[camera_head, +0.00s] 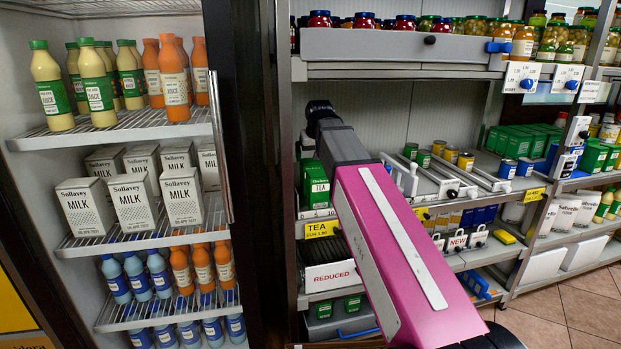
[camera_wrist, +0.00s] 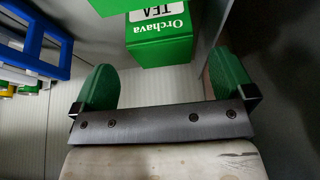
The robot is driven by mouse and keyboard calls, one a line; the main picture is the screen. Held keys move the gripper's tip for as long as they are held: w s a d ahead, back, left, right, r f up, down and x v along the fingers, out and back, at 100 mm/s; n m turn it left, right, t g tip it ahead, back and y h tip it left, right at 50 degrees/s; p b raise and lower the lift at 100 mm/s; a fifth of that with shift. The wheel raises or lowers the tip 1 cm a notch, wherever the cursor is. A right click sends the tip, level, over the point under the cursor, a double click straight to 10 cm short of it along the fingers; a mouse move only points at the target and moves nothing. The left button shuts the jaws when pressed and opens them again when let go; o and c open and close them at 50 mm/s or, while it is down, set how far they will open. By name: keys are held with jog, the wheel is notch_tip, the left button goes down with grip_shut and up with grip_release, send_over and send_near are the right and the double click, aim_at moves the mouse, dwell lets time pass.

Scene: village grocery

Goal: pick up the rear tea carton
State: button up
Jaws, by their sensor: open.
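A green tea carton (camera_head: 315,184) with a white TEA label stands at the left end of the middle shelf in the head view, partly covered by my arm. In the wrist view a green carton (camera_wrist: 160,48) marked Orchava and TEA is at the top centre. Another green box edge (camera_wrist: 108,5) shows at its upper left, mostly cut off. I cannot tell which carton is the rear one. My gripper (camera_wrist: 163,82) is open, with two green fingers wide apart and nothing between them. The Orchava carton lies just beyond the fingertips, apart from them. My gripper is hidden in the head view.
Yellow TEA tag (camera_head: 321,229) and REDUCED sign (camera_head: 331,276) mark the shelf edges. A grey wall stands right of the carton in the wrist view, and a blue frame (camera_wrist: 30,40) is at left. A fridge with milk cartons (camera_head: 133,201) is left; a jar shelf (camera_head: 395,47) is above.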

aim_at(311, 161)
jog(key=shift+w+x, duration=0.2)
jog(key=shift+x, duration=1.4)
jog(key=shift+w+x, duration=0.2)
jog(key=shift+x, duration=1.4)
jog(key=shift+a+r, duration=0.15)
jog(key=shift+r, duration=0.1)
jog(key=shift+c, duration=0.3)
jog(key=c, duration=0.9)
